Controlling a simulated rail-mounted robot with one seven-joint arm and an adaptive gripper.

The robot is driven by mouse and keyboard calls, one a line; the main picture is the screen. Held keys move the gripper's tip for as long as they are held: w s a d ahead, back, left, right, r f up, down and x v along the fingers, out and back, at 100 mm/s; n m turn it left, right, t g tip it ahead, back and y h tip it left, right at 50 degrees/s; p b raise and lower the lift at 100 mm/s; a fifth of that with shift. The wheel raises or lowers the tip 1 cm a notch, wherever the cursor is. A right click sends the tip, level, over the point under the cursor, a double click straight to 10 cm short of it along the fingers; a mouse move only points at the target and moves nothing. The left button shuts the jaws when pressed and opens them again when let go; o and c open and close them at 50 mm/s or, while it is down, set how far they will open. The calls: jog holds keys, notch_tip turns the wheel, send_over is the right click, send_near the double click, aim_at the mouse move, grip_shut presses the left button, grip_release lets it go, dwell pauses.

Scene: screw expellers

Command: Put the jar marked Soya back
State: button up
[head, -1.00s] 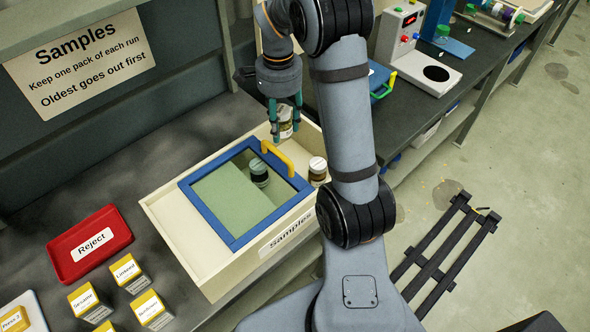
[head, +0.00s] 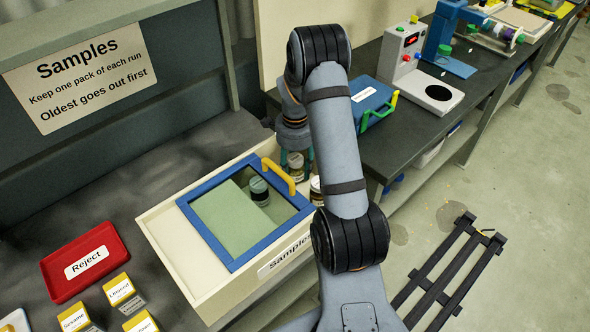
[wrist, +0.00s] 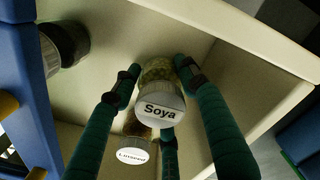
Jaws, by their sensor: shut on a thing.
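The jar marked Soya (wrist: 160,106) has a white-labelled lid and greenish contents. In the wrist view it stands between the fingers of my gripper (wrist: 155,85), which is shut on it. In the head view my gripper (head: 294,160) and the jar (head: 297,172) are at the back right of the cream Samples box (head: 172,243), inside its open end. Whether the jar touches the floor of the box I cannot tell. A jar marked Linseed (wrist: 133,153) stands close beside it; it also shows in the head view (head: 316,188).
A blue-framed sliding lid (head: 240,262) with a yellow handle (head: 278,177) covers part of the box. A dark jar (head: 259,190) shows under its clear pane. A red Reject tray (head: 82,262) and several yellow-topped packs lie to the left. A blue case (head: 368,100) stands behind.

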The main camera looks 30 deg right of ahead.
jog(key=shift+f, duration=0.25)
jog(key=shift+f, duration=0.2)
jog(key=o, duration=1.4)
jog(key=shift+c, duration=0.2)
jog(key=shift+r, duration=0.15)
jog(key=shift+r, duration=0.25)
notch_tip(320, 180, up, 12)
jog(key=shift+f+b, duration=0.15)
jog(key=shift+b, duration=0.15)
